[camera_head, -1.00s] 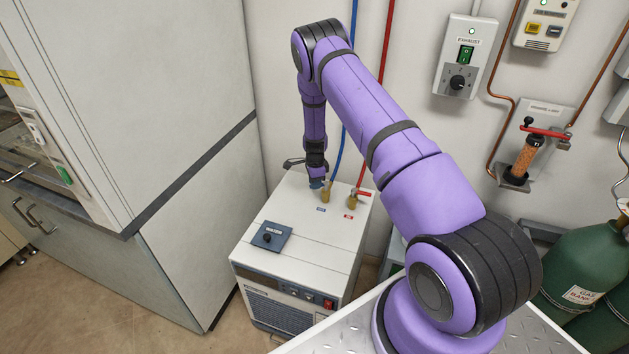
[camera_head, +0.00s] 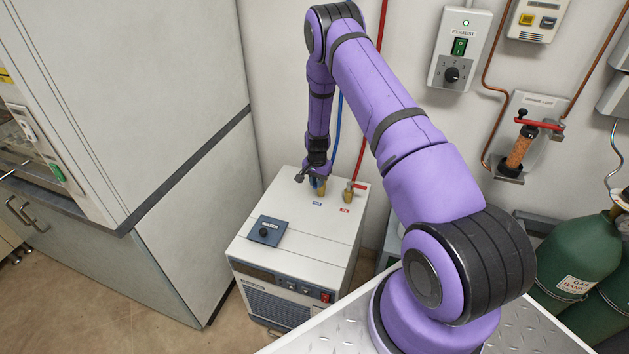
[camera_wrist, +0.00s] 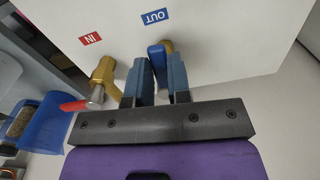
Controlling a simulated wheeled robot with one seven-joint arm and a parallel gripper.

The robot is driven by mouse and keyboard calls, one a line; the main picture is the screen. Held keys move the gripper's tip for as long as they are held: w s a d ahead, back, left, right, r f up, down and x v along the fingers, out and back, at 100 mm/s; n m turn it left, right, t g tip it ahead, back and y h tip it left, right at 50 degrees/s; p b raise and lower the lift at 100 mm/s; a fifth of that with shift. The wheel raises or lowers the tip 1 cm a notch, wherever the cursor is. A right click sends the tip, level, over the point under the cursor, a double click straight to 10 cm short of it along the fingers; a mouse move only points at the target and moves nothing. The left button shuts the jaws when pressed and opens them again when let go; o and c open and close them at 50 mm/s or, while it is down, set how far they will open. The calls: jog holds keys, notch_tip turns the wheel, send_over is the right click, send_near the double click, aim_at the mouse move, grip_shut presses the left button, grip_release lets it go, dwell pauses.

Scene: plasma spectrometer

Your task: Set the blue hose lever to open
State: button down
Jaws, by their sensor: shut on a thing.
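The blue hose lever (camera_wrist: 157,56) lies between the two fingers of my gripper (camera_wrist: 161,84) in the wrist view. The gripper is shut on it. A brass fitting (camera_wrist: 167,45) shows just behind the lever, beside the blue OUT label (camera_wrist: 155,16). In the head view my gripper (camera_head: 318,182) is low at the back of the white chiller's top (camera_head: 285,210), by the blue hose (camera_head: 338,130). The fingers hide most of the lever there, so I cannot tell its exact angle.
A second brass valve with a red lever (camera_head: 360,186) stands close to the right of my gripper, on the red hose (camera_head: 374,90). A tall grey cabinet (camera_head: 130,110) is at the left.

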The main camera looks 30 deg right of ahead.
jog(key=shift+s+n, duration=0.15)
jog(key=shift+n, duration=0.35)
jog(key=c, duration=1.1)
grip_release()
jog(key=shift+d, duration=0.1)
jog(key=shift+o, duration=0.2)
jog(key=shift+r, duration=0.1)
notch_tip(320, 180, up, 11)
